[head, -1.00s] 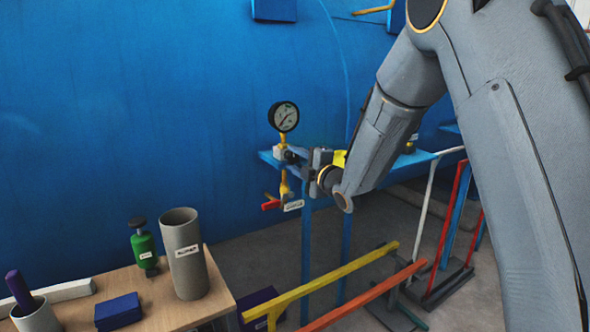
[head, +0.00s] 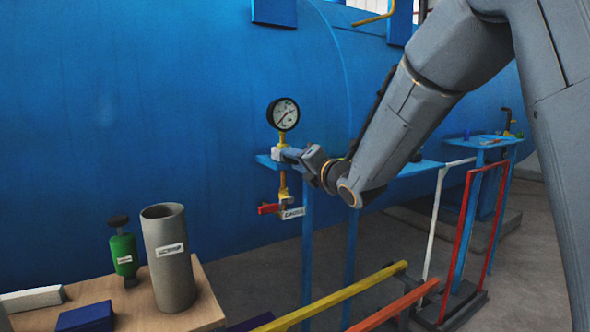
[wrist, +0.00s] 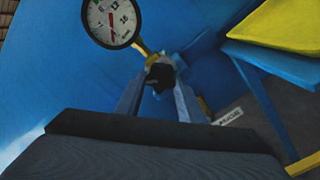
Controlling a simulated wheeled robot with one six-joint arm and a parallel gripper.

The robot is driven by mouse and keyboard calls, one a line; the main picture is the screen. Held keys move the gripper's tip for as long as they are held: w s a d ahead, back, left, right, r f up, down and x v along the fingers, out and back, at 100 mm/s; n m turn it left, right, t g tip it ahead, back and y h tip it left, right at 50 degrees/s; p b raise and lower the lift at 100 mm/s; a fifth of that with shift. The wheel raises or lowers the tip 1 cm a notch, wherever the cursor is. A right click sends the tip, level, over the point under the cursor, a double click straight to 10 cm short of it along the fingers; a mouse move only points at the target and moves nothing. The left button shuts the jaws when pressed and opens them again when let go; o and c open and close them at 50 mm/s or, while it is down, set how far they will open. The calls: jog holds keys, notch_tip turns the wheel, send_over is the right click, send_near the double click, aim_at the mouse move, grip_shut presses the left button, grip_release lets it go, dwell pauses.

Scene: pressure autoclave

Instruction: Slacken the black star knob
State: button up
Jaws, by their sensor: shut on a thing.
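The black star knob (wrist: 160,75) shows in the wrist view, between the two grey fingers of my gripper (wrist: 157,82). It sits on the pipe fitting just below the pressure gauge (wrist: 112,21). In the head view my gripper (head: 284,154) reaches in from the right to the fitting under the gauge (head: 284,114), and its fingers hide the knob there. My gripper is shut on the knob. The knob's far side and its shaft are hidden.
A red-handled valve (head: 268,209) with a label hangs below the fitting. A blue shelf (head: 420,167) runs beside it, against the big blue vessel (head: 150,120). Yellow (head: 340,296) and orange rails stand in front. A bench at lower left holds a grey cylinder (head: 172,265) and a green bottle (head: 124,254).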

jog(key=shift+n, duration=0.3)
jog(key=o, duration=1)
jog(key=shift+o, duration=0.2)
jog(key=v, duration=0.7)
jog(key=shift+s+d, duration=0.25)
jog(key=shift+s, duration=0.1)
